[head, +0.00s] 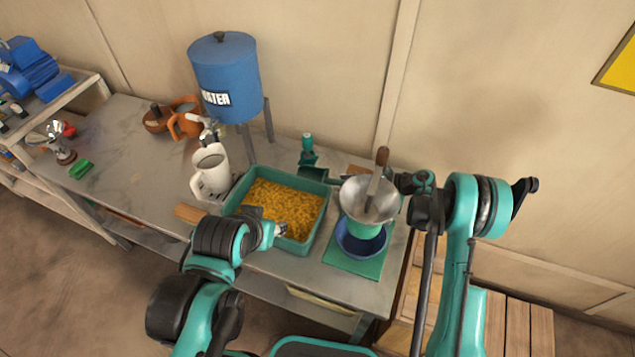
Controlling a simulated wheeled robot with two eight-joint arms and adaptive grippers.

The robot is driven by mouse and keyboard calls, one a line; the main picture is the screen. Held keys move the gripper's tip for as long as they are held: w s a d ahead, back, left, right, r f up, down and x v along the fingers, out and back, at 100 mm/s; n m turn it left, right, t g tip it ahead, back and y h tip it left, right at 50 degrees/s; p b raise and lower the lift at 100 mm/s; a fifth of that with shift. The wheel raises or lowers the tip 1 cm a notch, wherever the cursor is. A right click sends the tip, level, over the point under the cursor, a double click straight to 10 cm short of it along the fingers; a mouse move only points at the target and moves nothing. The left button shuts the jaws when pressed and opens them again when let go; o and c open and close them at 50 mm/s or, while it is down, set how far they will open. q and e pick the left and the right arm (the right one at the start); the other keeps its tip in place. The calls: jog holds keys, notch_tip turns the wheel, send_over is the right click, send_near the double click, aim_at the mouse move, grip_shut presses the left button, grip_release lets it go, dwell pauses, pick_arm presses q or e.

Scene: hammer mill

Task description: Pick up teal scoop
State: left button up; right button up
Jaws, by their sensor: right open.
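The teal scoop (309,164) stands at the back of the metal table, behind the tray of yellow grain, with its handle pointing up. My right gripper (404,183) is open and empty, to the right of the scoop and just beside the metal funnel. My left gripper (279,229) is over the near part of the grain tray, in front of the scoop and apart from it. Its fingers are small and partly hidden by my wrist, so I cannot tell whether they are open.
The teal tray (325,205) holds yellow grain. The metal funnel (353,190), with a wooden-handled tool in it, stands over a blue bowl (362,241) on a green mat (345,262). A white jug (211,172) and blue water tank (225,75) stand left. The table's left part has free room.

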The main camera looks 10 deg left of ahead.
aim_at(336, 182)
jog(key=b+x, duration=0.1)
jog(key=x, duration=0.2)
jog(key=shift+a, duration=0.35)
grip_shut()
jog(key=shift+r, duration=0.15)
notch_tip(336, 182, up, 18)
jog(key=p, duration=0.5)
